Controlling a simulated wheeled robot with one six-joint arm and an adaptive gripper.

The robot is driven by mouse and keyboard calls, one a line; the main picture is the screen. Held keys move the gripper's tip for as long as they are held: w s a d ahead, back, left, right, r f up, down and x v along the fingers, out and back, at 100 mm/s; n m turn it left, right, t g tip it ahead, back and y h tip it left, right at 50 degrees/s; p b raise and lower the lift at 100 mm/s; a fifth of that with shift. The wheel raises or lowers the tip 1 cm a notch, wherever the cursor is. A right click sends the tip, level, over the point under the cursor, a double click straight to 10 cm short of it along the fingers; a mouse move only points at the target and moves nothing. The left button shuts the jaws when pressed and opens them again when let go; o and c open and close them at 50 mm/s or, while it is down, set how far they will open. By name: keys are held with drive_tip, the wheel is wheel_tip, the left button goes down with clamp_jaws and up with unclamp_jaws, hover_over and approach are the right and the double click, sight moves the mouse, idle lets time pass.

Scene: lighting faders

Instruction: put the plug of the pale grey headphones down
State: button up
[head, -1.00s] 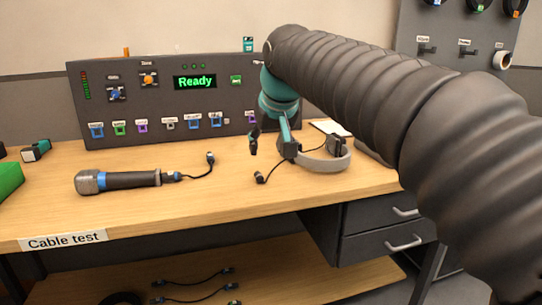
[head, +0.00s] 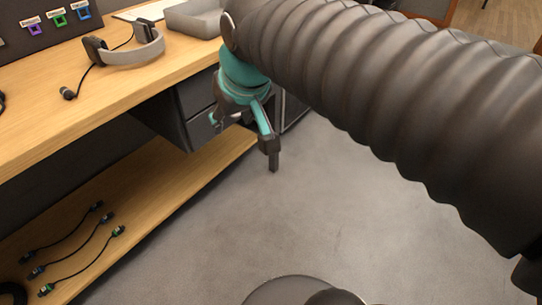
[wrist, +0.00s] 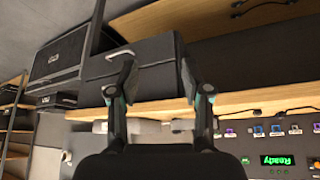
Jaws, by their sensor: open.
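The pale grey headphones (head: 134,50) lie on the bench top near its front edge, at the upper left of the head view. Their thin black cable runs left to the plug (head: 69,93), which lies on the wood, apart from my gripper. My gripper (head: 243,143) hangs out in front of the bench, over the floor, pointing down. It is open and nothing shows between its fingers. In the wrist view its two fingers (wrist: 162,88) stand wide apart, with the drawer unit beyond them.
The bench top (head: 30,135) has bare wood around the plug. A grey tray (head: 193,18) stands behind the headphones. Dark drawers (head: 200,125) are under the bench. Several short cables (head: 80,262) lie on the lower shelf.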

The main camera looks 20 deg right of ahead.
drive_tip(key=s+d+f+m+h, duration=0.1)
drive_tip(key=s+d+f, duration=0.4)
drive_tip(key=s+f, duration=0.4)
drive_tip(key=shift+d+f+m, duration=0.3)
drive_tip(key=shift+d+m, duration=0.05)
drive_tip(key=shift+m, duration=0.05)
